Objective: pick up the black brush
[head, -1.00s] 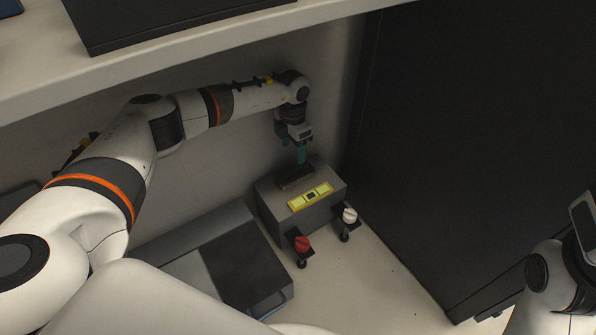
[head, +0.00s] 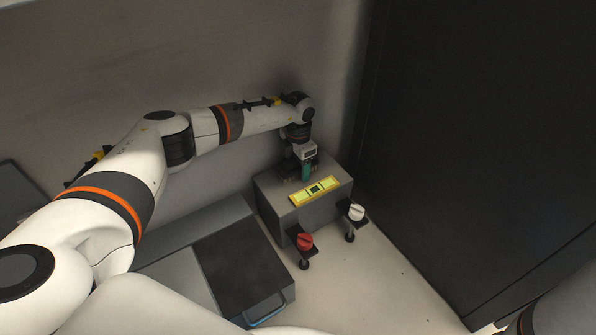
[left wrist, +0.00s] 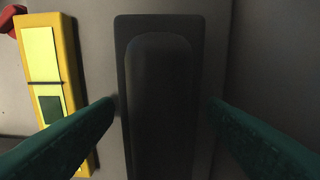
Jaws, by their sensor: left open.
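The black brush (left wrist: 160,100) lies on top of a grey box (head: 328,211). In the left wrist view it is a long dark block with a rounded raised part, running up and down the picture. My left gripper (left wrist: 162,108) is open, with one green finger on each side of the brush and a gap on both sides. In the head view the left gripper (head: 306,171) points down over the back of the box and hides most of the brush. My right gripper is not in view; only part of my right arm shows at the lower right.
A yellow level-like bar (head: 314,191) lies on the box in front of the brush. A red knob (head: 304,242) and a white knob (head: 356,212) stand at the box's front. A grey case (head: 240,270) sits to the left. A tall black cabinet (head: 480,130) rises on the right.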

